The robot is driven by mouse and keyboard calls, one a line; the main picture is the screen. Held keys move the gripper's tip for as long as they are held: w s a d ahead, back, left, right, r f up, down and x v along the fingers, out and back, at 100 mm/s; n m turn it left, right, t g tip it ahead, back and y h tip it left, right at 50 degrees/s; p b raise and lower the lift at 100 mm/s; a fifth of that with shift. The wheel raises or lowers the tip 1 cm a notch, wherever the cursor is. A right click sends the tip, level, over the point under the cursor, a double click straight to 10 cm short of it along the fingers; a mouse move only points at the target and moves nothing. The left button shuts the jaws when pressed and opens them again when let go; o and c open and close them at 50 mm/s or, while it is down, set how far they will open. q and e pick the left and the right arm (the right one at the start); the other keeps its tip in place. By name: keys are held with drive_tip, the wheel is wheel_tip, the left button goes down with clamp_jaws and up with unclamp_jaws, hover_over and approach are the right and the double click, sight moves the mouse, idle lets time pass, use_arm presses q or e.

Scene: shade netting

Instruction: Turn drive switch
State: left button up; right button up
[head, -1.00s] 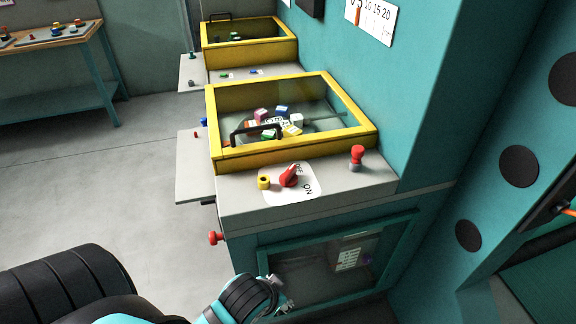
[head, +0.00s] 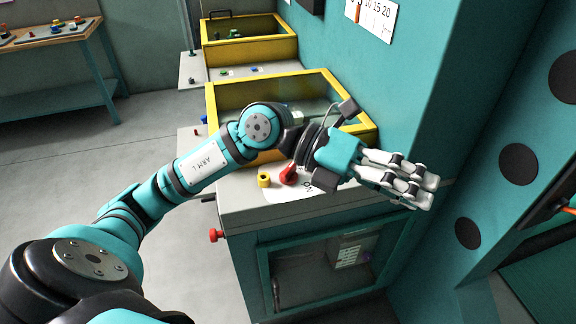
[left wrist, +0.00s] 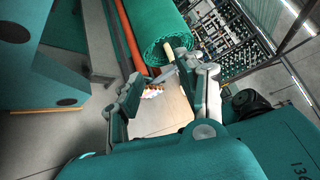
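The drive switch (head: 288,174) is a red knob on a white plate on top of the grey cabinet. Part of the ON label shows in the head view; the OFF label is hidden behind my left arm and hand. My left gripper (head: 430,191) is above the cabinet's right end, to the right of the switch and apart from it, with its fingers pointing right. In the left wrist view the gripper (left wrist: 168,82) has a gap between its fingers and holds nothing; the switch does not show there. My right gripper is not in view.
A yellow knob (head: 264,180) stands just left of the switch. A red knob (head: 216,235) sticks out of the cabinet's side. A yellow-framed clear cover (head: 232,92) lies behind. A teal wall (head: 400,95) rises close on the right. The wrist view shows a green netting roll (left wrist: 160,30).

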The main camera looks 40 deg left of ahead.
use_arm(q)
drive_tip(key=w+a+f+y, duration=0.2)
drive_tip(key=a+f+y, duration=0.2)
drive_tip(key=a+y, duration=0.1)
drive_tip(key=n+t+y, duration=0.2)
drive_tip(key=n+y, duration=0.2)
drive_tip(key=y, duration=0.7)
approach(288, 168)
drive_tip(key=p+x, duration=0.3)
drive_tip(key=x, duration=0.6)
drive_tip(key=shift+c, duration=0.3)
clamp_jaws()
